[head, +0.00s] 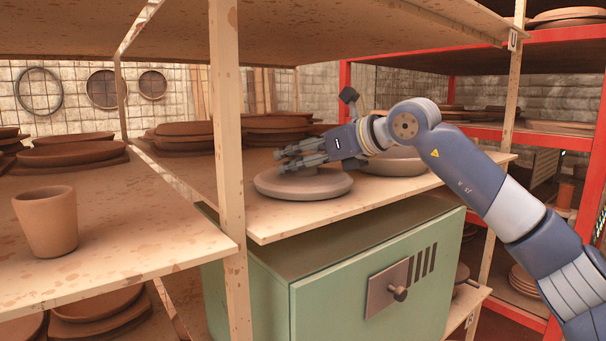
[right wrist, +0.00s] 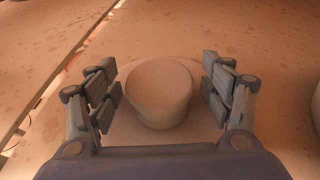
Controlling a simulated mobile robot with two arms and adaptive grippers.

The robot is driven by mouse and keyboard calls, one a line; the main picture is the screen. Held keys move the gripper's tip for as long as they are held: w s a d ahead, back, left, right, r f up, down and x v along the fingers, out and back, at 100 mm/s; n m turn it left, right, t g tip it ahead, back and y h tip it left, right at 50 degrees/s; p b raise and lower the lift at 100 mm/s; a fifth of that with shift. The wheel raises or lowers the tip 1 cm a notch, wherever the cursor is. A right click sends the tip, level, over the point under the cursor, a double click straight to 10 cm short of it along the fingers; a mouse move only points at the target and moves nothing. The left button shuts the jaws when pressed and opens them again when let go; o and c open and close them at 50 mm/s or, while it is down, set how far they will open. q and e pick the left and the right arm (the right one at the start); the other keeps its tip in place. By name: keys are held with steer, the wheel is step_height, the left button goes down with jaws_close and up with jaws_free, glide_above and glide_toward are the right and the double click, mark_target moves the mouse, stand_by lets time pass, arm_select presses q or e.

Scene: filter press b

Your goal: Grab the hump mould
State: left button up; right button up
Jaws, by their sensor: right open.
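The hump mould (head: 302,187) is a pale grey-brown round piece with a wide disc base, lying on the middle wooden shelf in the head view. In the right wrist view its raised round knob (right wrist: 160,90) stands on the wider disc, between my fingers. My right gripper (head: 283,162) is open above the disc, with one finger on each side of the knob. A gap shows between the knob and each finger. In the head view the fingers hide most of the knob. My left gripper is not in view.
A shallow grey bowl-like piece (head: 394,161) sits just right of the mould. A wooden post (head: 228,150) stands in front on the left. Stacked brown pieces (head: 184,134) lie behind, and a brown cup (head: 46,222) stands on the left shelf. A green cabinet (head: 345,265) is below.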

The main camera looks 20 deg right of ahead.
steer(key=c, duration=0.3)
steer(key=shift+s+d, duration=0.1)
steer(key=c, duration=1.3)
steer(key=shift+r, duration=0.2)
jaws_close()
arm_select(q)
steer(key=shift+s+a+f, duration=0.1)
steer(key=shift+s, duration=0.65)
